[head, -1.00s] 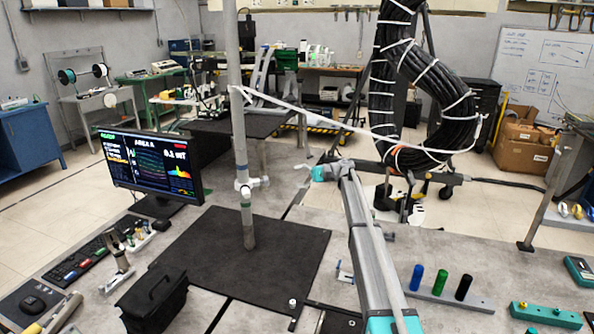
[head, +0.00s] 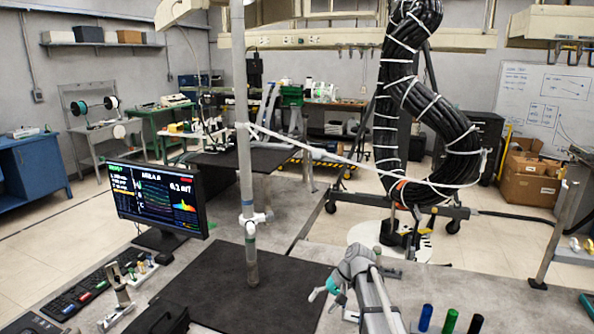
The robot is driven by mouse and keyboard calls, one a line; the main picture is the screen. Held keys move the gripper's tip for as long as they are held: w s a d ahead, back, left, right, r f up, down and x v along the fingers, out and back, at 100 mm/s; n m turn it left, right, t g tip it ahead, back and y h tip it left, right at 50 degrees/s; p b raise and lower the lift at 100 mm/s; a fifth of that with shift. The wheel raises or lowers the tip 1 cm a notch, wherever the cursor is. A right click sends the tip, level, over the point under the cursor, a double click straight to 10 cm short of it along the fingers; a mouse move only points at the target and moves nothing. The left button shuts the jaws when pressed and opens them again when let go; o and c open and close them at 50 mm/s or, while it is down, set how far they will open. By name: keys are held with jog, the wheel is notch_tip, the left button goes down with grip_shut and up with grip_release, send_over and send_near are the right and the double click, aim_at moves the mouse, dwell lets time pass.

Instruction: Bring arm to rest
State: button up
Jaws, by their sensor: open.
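My arm reaches up from the bottom edge in the head view, right of centre. My gripper (head: 325,294), with teal fingers, is at the arm's far end and points left. It is open, and I see nothing between its fingers. It appears over or beside the right side of the black mat (head: 225,287); its exact height is unclear. The lower part of my arm is cut off by the frame.
A grey upright pole (head: 247,165) with a white clamp stands on the mat. A monitor (head: 157,200) and keyboard (head: 95,290) are at left. A large black cable coil (head: 405,110) hangs beyond the table. Coloured pegs (head: 450,320) stand at lower right.

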jog(key=s+d+f+h, duration=0.1)
jog(key=s+d+h, duration=0.2)
jog(key=s, duration=0.5)
jog(key=s+d+f+n+t+h, duration=0.1)
jog(key=s+d+f+h, duration=0.1)
jog(key=s+d, duration=0.4)
jog(key=s+h, duration=0.1)
jog(key=s, duration=0.2)
jog(key=shift+d+f+h, duration=0.15)
jog(key=shift+d+h, duration=0.1)
jog(key=shift+h, duration=0.05)
